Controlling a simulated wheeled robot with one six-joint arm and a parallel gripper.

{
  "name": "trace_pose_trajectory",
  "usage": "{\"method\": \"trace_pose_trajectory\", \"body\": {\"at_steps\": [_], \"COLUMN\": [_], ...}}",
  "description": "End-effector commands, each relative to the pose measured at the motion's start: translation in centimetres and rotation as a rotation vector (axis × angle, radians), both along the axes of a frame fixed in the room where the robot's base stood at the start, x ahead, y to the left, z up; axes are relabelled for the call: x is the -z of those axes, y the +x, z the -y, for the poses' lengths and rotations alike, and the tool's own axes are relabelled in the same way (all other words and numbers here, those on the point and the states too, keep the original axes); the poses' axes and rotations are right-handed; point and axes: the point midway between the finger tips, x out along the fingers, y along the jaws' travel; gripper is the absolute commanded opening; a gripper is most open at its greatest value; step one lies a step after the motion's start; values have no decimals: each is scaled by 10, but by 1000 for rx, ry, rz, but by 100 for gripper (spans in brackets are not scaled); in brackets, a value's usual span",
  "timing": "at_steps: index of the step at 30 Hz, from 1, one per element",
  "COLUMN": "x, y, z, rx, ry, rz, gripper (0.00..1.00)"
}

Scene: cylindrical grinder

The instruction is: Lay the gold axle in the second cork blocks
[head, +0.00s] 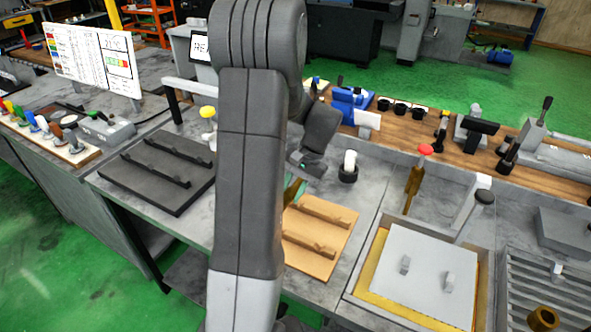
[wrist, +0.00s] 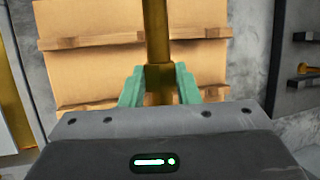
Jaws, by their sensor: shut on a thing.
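The gold axle (wrist: 156,28) is gripped between the teal fingers of my gripper (wrist: 159,88) and runs up the wrist view, crossing the line of the cork rails. The cork blocks are two notched tan rails on a tan board (wrist: 80,80), lying beyond the fingers. In the head view the cork board (head: 338,213) lies on the grey bench right of my arm. I cannot tell whether the axle touches the rails.
A dark board with two dark rails (head: 150,180) lies left of my arm. A grey lidded tray with two pegs (head: 420,270) stands right of the cork board. A red-topped gold post (head: 413,188) stands behind it. A small black ring with a white top (head: 348,172) stands behind the cork board.

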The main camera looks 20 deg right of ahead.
Motion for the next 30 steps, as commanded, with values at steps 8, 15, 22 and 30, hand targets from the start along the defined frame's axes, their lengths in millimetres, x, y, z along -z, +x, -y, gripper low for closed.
{"method": "trace_pose_trajectory", "body": {"at_steps": [8,15,22,30], "x": [3,21,46,74], "y": [0,0,0,0], "z": [0,0,0,0], "rx": [0,-1,-1,-1], "ry": [-6,-4,-4,-4], "rz": [-6,-6,-6,-6], "gripper": [0,0,0,0]}}
